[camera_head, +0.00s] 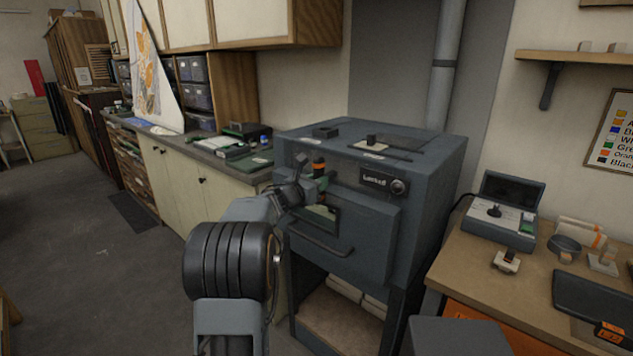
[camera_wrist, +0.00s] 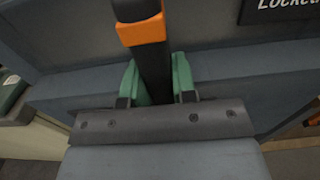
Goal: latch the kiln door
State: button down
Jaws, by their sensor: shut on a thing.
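The blue-grey kiln (camera_head: 440,180) stands in the middle of the head view. Its door (camera_head: 365,245) looks shut against the front, with a bar handle (camera_head: 320,243) and a small window, partly hidden by my arm. The latch lever (camera_head: 319,167), black with an orange band, is at the door's upper left. In the wrist view the lever (camera_wrist: 143,30) runs up between the green fingers. My gripper (camera_wrist: 157,80) is shut on the lever below the orange band; it also shows in the head view (camera_head: 315,186). The lever's lower end is hidden.
A label reading "Locked" (camera_head: 374,181) sits beside a round knob (camera_head: 398,187) above the door. A workbench (camera_head: 465,265) with small items stands close on the right. A counter (camera_head: 215,155) runs along the left wall. The floor (camera_head: 90,255) at left is clear.

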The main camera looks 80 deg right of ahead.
dwell(0.4)
jog(key=c, duration=0.9)
grip_release()
jog(key=b+v, duration=0.1)
jog(key=v, duration=1.2)
jog(key=shift+w+a+b, duration=0.25)
jog(key=shift+a+b, duration=0.05)
jog(key=shift+a, duration=0.05)
